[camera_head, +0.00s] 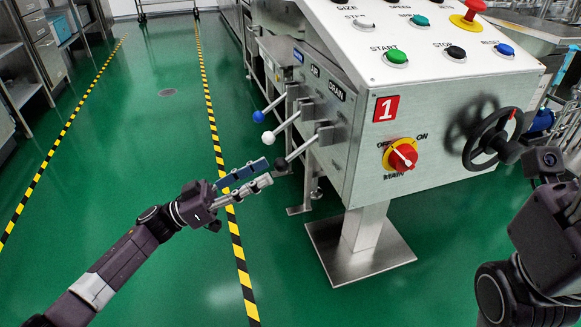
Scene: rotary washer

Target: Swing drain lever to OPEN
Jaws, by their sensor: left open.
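The drain lever (303,149) is the nearest of three levers on the left side of the steel control box. It has a metal rod and a black knob (281,164), and it points down and to the left. A DRAIN label (337,91) sits above it. My left gripper (267,172) comes in from the left and is open, its two fingers pointing at the black knob. The fingertips are right by the knob; I cannot tell whether they touch it. My right arm shows at the right edge, but its gripper fingers are not visible.
A blue-knobbed lever (258,117) and a white-knobbed lever (268,137) lie just beyond the drain lever. The box (345,170) carries a red rotary switch (401,155) and a black handwheel (492,139). Green floor (150,150) is open to the left.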

